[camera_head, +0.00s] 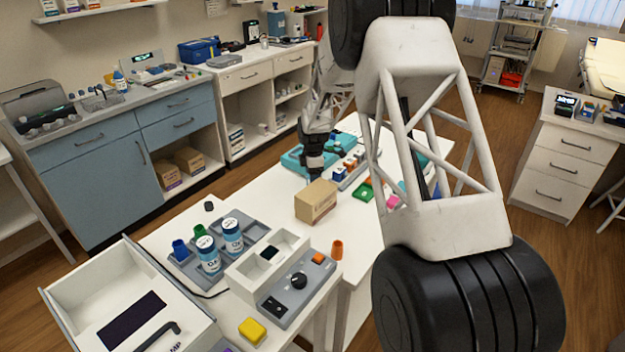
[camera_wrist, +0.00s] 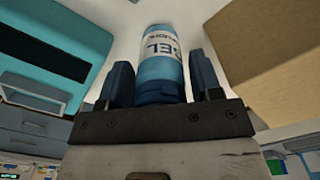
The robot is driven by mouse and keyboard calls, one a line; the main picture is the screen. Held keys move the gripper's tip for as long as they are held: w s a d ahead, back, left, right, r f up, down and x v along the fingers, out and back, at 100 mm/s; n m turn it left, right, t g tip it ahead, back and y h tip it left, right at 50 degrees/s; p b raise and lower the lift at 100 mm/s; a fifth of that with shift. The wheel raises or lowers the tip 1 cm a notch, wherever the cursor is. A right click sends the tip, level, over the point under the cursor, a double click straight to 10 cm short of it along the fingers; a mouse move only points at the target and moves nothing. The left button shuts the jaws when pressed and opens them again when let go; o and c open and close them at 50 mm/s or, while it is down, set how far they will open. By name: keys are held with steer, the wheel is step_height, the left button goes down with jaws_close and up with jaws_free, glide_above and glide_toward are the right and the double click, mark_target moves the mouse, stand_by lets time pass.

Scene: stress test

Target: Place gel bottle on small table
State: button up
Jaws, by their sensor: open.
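A blue and white bottle with a label reading GEL (camera_wrist: 161,55) is between the two fingers of my gripper (camera_wrist: 159,70) in the wrist view. The fingers are open, one on each side of the bottle; I cannot tell whether either touches it. In the head view my gripper (camera_head: 313,165) is low over the white table (camera_head: 285,217), behind a cardboard box, and the bottle there is hidden or too small to make out. Two more blue and white bottles (camera_head: 208,255) (camera_head: 232,236) stand in a grey tray at the front left. I cannot tell which surface is the small table.
The cardboard box (camera_head: 316,201) is close to my gripper; it also shows in the wrist view (camera_wrist: 270,55). A teal tray (camera_head: 296,160) is on the gripper's other side.

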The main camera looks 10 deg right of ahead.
steer(key=c, duration=0.8)
steer(key=shift+r, duration=0.1)
steer(key=shift+r, duration=4.9)
steer(key=shift+r, duration=0.1)
